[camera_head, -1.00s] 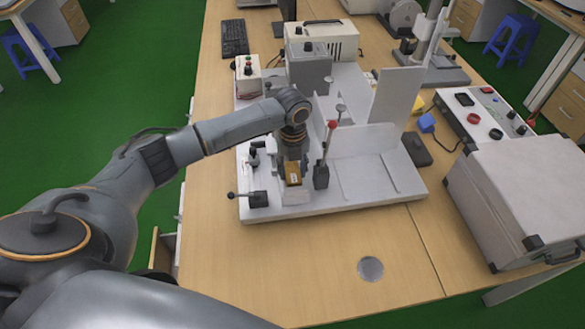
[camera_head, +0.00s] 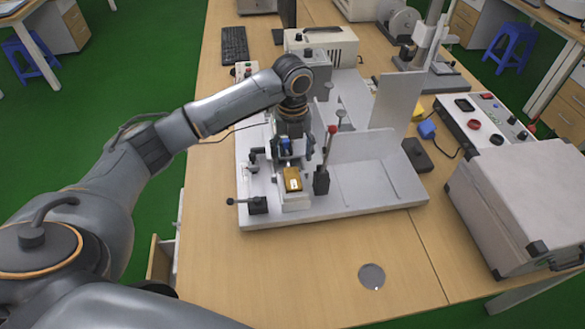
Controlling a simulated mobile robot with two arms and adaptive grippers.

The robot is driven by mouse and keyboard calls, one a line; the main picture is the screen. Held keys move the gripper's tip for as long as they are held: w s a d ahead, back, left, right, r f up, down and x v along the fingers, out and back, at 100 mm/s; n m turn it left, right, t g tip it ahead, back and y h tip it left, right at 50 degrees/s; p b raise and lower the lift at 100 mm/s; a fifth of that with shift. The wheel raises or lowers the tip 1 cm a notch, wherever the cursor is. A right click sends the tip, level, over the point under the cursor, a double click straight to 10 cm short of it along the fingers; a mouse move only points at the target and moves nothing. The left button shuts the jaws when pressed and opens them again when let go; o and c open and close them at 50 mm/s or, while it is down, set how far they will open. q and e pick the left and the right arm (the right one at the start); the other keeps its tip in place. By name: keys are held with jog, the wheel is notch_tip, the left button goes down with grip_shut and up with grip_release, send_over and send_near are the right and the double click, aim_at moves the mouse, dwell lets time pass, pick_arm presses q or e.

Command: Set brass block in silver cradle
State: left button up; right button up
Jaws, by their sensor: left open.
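The brass block (camera_head: 293,180) sits in the silver cradle (camera_head: 296,202) near the front left of the white fixture plate. Much of the cradle is hidden under and behind the block. My left gripper (camera_head: 291,158) is open, pointing down just behind and above the block, and looks apart from it. My right gripper is not in view.
The fixture plate (camera_head: 350,209) carries a black clamp (camera_head: 257,205) left of the cradle and a red-knobbed lever (camera_head: 322,180) right of it. Upright white panels stand further right. A silver case (camera_head: 520,200) is at the right.

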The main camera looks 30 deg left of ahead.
pick_arm(q)
jog(key=shift+r, duration=1.7)
jog(key=shift+f, duration=0.1)
